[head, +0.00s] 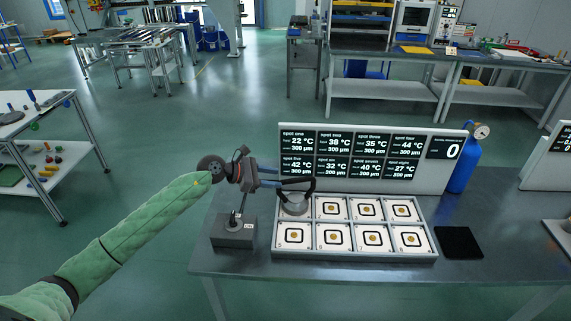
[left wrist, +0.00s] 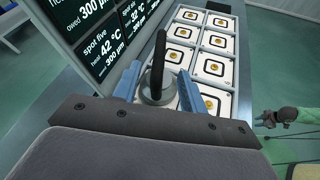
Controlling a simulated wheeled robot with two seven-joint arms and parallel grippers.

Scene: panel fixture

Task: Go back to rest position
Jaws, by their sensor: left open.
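My left gripper (head: 281,183) is open at the left end of the panel fixture (head: 350,257). A round grey piece with a black loop handle (head: 295,202) stands on the fixture's back left tile. In the left wrist view, the blue fingers of my left gripper (left wrist: 157,88) stand apart on either side of the black handle (left wrist: 158,62). I cannot tell whether either finger touches it. A green-sleeved arm end, seemingly my right gripper (left wrist: 265,119), shows small at the right of that view, its jaws unclear. The head view does not show it.
A display board (head: 360,157) stands behind the tiles, with a blue cylinder and gauge (head: 464,165) at its right. A grey block with a post (head: 234,232) stands under my left wrist. A black pad (head: 459,242) lies right of the fixture. Floor left of the table is open.

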